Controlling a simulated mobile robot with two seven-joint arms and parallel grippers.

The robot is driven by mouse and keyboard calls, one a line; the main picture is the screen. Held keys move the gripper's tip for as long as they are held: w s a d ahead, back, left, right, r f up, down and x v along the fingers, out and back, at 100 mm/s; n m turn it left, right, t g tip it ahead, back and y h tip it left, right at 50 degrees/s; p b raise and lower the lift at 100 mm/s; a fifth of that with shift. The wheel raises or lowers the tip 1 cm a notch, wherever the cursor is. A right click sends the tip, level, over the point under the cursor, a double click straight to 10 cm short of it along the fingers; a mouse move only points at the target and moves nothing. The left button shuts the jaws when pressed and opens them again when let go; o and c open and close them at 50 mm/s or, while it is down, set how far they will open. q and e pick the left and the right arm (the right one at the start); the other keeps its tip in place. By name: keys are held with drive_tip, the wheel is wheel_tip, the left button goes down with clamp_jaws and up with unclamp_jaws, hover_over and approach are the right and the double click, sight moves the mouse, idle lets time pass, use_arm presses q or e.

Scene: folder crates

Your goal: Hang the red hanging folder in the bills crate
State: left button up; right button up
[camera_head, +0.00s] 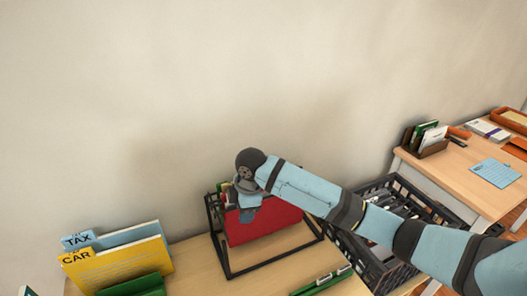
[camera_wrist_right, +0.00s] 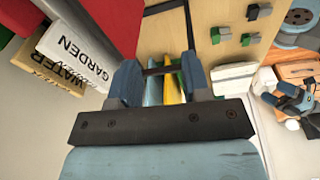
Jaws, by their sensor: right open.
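The red hanging folder (camera_head: 262,221) hangs upright in a black wire frame (camera_head: 224,262) on the near wooden desk. My right gripper (camera_head: 247,196) is above the frame's back left, at the red folder's upper left edge, partly hidden by its own wrist. In the right wrist view my right gripper (camera_wrist_right: 160,75) is open, with nothing held between its fingers. Red folder surface (camera_wrist_right: 110,12) shows there at upper left, beside tabs reading GARDEN (camera_wrist_right: 82,58) and WATER (camera_wrist_right: 62,72). A black crate (camera_head: 388,181) stands right of the desk; no bills label is readable.
Yellow CAR (camera_head: 118,268) and blue TAX (camera_head: 130,235) folders stand at the desk's left, with a green one in front. A green item (camera_head: 322,284) lies near the front edge. A second desk (camera_head: 455,175) at right holds stationery. The wall is close behind.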

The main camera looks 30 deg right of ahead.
drive_tip(key=w+d+r+n+g+h, duration=0.1)
drive_tip(key=w+d+r+n, duration=0.1)
drive_tip(key=w+d+r, duration=0.85)
use_arm(q)
drive_tip(key=shift+w+f+b, duration=0.15)
drive_tip(key=shift+f+b, duration=0.65)
drive_tip(key=shift+b, duration=0.4)
use_arm(e)
drive_tip(key=f, duration=0.4)
drive_tip(key=s+f, duration=0.1)
drive_tip(key=f, duration=0.7)
drive_tip(key=shift+s, duration=0.4)
